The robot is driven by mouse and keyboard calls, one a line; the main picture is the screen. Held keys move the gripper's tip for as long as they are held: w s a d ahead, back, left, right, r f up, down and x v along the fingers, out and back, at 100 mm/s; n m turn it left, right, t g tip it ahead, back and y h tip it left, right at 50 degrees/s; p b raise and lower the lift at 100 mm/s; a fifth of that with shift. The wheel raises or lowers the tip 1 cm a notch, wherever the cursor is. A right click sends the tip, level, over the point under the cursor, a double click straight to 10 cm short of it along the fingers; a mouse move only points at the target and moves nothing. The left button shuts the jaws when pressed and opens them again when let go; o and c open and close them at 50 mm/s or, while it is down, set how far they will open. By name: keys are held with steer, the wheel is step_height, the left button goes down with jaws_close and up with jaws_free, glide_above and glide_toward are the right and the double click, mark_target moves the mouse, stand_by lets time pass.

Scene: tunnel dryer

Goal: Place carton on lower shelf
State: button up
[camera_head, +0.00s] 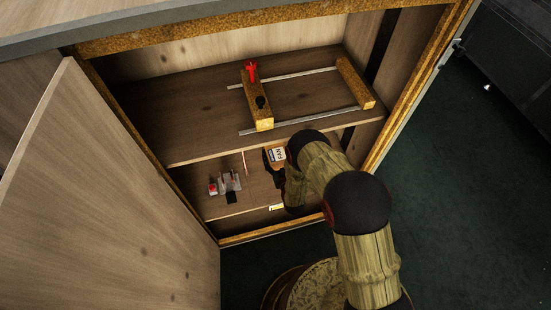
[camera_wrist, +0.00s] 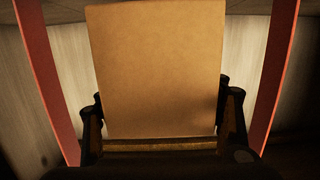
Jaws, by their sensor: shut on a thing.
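A small carton (camera_head: 277,154) with a white label shows in the head view, inside the lower compartment of the wooden cabinet. In the wrist view the tan carton (camera_wrist: 155,70) fills the middle, between the fingers. My gripper (camera_wrist: 162,130) is shut on it. In the head view my gripper (camera_head: 273,169) is dark, and my arm hides part of it. The lower shelf (camera_head: 250,198) lies below it. I cannot tell whether the carton touches the shelf.
The upper shelf (camera_head: 190,115) holds a wooden clamp (camera_head: 258,100) with metal bars and a red handle. Small grey and red items (camera_head: 225,184) occupy the lower shelf's left. A yellow label (camera_head: 277,207) is near its front. The cabinet door (camera_head: 120,190) stands open. Reddish strips (camera_wrist: 280,70) flank the carton.

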steer(key=shift+w+f, duration=0.1)
steer(key=shift+w, duration=0.2)
steer(key=shift+w+f+b, duration=0.2)
steer(key=shift+f+b, duration=0.75)
steer(key=shift+f, duration=0.75)
steer(key=shift+f, duration=0.2)
steer(key=o, duration=2)
steer(key=shift+s, duration=0.15)
steer(key=shift+o, duration=0.2)
